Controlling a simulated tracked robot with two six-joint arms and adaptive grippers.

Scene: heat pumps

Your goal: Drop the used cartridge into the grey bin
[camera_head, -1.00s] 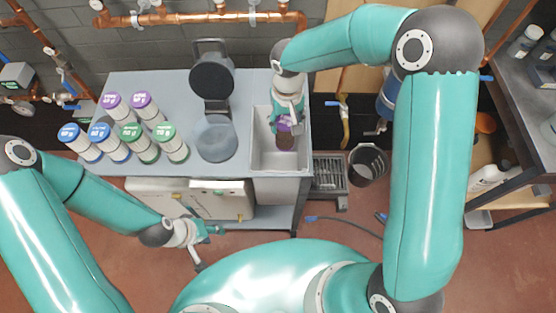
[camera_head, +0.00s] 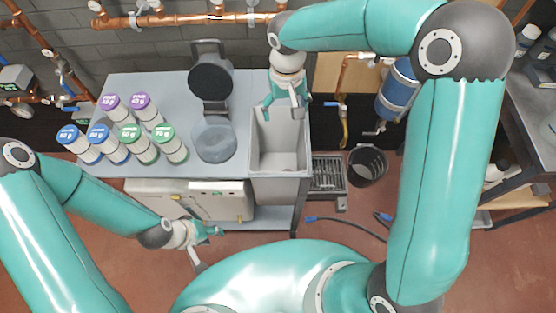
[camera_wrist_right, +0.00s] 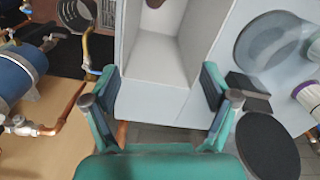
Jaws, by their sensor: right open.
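The grey bin (camera_head: 280,188) is an open box at the right end of the grey bench. My right gripper (camera_head: 283,108) is open and empty above the bin's far end. In the right wrist view its two fingers (camera_wrist_right: 160,80) are spread apart over the bin's edge, with nothing between them. A small dark brown piece, seemingly the used cartridge (camera_wrist_right: 155,3), shows inside the bin at the top edge of that view, mostly cut off. I cannot see it in the head view. My left gripper (camera_head: 208,244) hangs in front of the bench, its fingers apart and empty.
Several cartridges with purple, blue and green lids (camera_head: 125,131) stand at the bench's left. A dark round lid (camera_head: 211,82) and a clear round vessel (camera_head: 215,141) stand left of the bin. A dark bucket (camera_head: 367,164) is on the floor at right.

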